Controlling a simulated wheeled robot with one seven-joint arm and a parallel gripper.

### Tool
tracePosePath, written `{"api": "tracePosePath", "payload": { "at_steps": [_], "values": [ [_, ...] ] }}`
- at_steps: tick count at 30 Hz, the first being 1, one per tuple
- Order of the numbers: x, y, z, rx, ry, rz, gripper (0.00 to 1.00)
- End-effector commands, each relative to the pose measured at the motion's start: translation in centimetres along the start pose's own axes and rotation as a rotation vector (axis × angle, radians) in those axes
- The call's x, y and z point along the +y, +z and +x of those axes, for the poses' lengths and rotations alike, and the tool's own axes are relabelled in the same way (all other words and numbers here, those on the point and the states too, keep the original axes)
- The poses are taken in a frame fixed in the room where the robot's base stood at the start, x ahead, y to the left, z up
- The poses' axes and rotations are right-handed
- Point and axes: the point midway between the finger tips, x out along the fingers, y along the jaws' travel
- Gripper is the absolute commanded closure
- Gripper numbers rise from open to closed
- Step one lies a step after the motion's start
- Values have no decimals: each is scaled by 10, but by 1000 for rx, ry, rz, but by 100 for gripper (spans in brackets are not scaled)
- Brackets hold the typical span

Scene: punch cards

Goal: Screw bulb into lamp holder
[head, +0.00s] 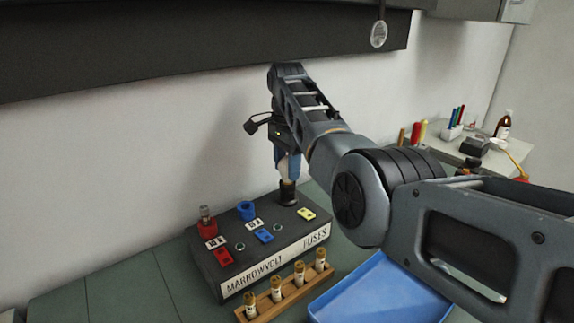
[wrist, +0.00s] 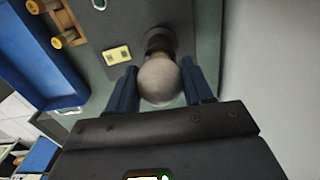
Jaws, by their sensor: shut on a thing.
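A pale round bulb (wrist: 159,82) sits between the two blue fingers of my gripper (wrist: 161,92) in the wrist view. My gripper (head: 288,163) points down and is shut on the bulb in the head view. The black lamp holder (head: 288,194) stands at the back right of the dark board, directly under the bulb. The holder also shows just beyond the bulb in the wrist view (wrist: 159,38). The bulb's lower end is at the holder's mouth; how deep it sits is hidden.
The dark board (head: 262,271) also carries a red holder (head: 207,226), a blue holder (head: 246,210) and small coloured blocks. A wooden rack (head: 286,294) with several fuses stands in front. A blue tray (head: 375,293) lies at the right. A wall rises behind.

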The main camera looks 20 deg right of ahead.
Motion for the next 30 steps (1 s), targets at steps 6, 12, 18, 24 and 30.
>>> {"api": "tracePosePath", "payload": {
  "at_steps": [6,12,18,24,30],
  "values": [
    [0,0,0,-1,0,121,76],
    [0,0,0,-1,0,337,76],
    [0,0,0,-1,0,455,76],
    [-1,0,0,-1,0,653,76],
    [-1,-1,1,0,-1,793,76]
  ]
}}
